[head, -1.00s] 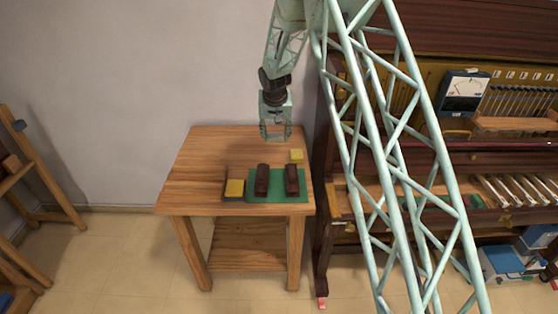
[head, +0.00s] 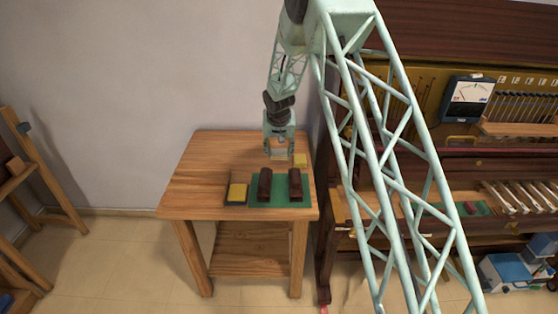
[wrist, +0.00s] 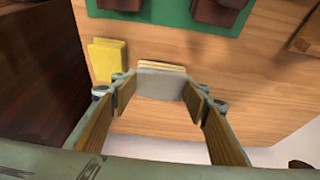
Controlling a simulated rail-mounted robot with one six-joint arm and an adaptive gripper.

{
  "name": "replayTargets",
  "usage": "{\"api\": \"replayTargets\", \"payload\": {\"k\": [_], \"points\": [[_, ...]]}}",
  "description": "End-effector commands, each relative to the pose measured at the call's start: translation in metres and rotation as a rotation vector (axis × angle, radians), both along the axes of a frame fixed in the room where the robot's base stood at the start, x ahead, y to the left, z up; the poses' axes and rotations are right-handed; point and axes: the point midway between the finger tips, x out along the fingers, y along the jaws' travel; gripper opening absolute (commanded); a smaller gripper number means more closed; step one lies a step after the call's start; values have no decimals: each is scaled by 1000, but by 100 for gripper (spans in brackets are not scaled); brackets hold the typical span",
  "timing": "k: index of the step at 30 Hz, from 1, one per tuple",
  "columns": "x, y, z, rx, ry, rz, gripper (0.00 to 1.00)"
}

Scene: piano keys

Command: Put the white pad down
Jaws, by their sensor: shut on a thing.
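My gripper (head: 279,153) is over the back part of the wooden table (head: 200,170), pointing down. In the wrist view its fingers (wrist: 160,95) are shut on the white pad (wrist: 160,83), a pale grey-white piece with a thin yellowish layer along its far edge. The pad looks held just above the bare wood; I cannot tell whether it touches. In the head view the pad is small and partly hidden between the fingers.
A yellow pad (head: 300,159) lies close by; it also shows in the wrist view (wrist: 107,58). Two dark red-brown blocks (head: 265,184) (head: 295,184) stand on a green mat (head: 281,199). A dark tray with a yellow pad (head: 237,192) sits left. The piano stands right.

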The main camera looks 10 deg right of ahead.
Motion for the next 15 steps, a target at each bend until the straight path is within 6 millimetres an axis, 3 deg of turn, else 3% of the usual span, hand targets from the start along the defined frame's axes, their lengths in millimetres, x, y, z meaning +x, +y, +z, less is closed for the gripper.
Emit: {"api": "replayTargets", "payload": {"k": [9, 15], "points": [[0, 0, -1, 0, 0, 0, 30], [0, 0, -15, -1, 0, 2, 30]]}}
